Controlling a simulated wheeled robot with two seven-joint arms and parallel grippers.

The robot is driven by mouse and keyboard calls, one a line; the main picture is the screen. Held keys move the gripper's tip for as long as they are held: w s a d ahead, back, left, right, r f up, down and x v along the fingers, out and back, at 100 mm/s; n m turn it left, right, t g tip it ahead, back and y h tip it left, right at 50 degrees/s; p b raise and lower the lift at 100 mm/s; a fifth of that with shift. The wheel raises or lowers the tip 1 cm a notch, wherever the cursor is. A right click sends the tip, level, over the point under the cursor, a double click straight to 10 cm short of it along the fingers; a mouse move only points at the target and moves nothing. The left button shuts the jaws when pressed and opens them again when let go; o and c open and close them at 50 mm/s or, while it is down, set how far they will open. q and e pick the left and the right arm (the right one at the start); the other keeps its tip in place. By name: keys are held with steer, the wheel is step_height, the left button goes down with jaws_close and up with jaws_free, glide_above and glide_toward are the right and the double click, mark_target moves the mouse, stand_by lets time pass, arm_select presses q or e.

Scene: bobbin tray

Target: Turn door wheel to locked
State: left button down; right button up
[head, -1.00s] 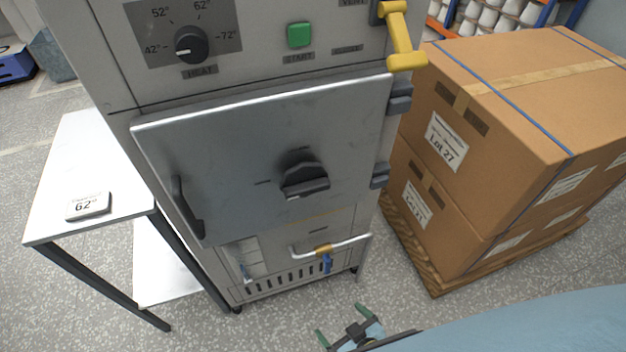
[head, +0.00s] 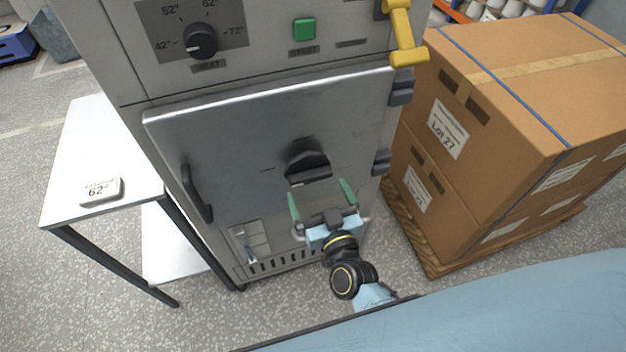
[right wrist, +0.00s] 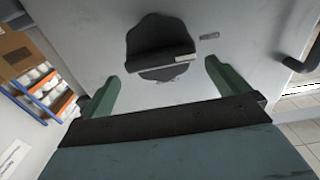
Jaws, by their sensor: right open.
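The door wheel (head: 308,166) is a dark knob with a raised grip bar on the grey oven door (head: 235,140). A short mark shows on the door to its left in the head view. My right gripper (head: 319,188) is open, with its green fingers pointing at the wheel from just below. In the right wrist view the wheel (right wrist: 160,45) lies ahead, between and beyond the two fingertips (right wrist: 160,72). The fingers appear apart from it. My left gripper is out of view.
A dark door handle (head: 197,194) is at the door's left. Hinges (head: 382,162) and strapped cartons (head: 500,110) on a pallet stand to the right. A yellow lever (head: 402,35) is above right.

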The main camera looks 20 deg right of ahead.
mark_target(312, 181)
steer(key=shift+w, duration=2.1)
steer(key=shift+c, duration=0.3)
steer(key=c, duration=0.6)
steer(key=shift+o, duration=0.2)
